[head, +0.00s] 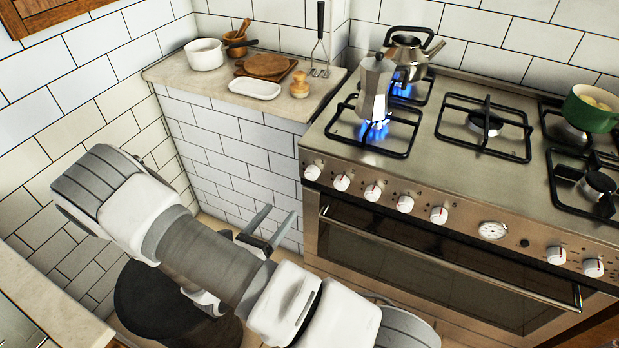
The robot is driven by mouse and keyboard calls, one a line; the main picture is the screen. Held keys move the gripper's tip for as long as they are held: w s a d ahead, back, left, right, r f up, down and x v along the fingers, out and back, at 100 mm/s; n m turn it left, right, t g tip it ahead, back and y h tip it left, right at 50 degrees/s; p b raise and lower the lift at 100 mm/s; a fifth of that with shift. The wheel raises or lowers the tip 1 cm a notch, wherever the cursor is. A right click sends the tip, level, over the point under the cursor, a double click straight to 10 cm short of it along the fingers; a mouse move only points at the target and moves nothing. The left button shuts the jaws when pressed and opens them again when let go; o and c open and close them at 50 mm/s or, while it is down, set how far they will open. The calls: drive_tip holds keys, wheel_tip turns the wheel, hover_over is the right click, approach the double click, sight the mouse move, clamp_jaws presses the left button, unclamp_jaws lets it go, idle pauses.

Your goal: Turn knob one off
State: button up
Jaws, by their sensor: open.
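A row of white knobs runs along the front of the steel stove (345,138). The leftmost knob (312,172) is at the stove's left corner. Its neighbours are a second knob (342,182) and a third knob (373,192). Numbers on the knobs are too small to read, so I cannot tell which is knob one. Blue flames burn under a moka pot (374,88) at the front left and under a kettle (411,56) behind it. My gripper (280,212) is open and empty, left of and below the leftmost knob, apart from it.
An oven handle (450,258) crosses the stove front below the knobs. A tiled counter (300,107) left of the stove holds a white pot (204,54), boards and a white dish (254,89). A green pot (590,108) stands on the right burners. Open space lies before the tiled wall.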

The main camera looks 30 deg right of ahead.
sight(309, 176)
drive_tip(key=b+x, duration=0.1)
drive_tip(key=x, duration=1.4)
clamp_jaws()
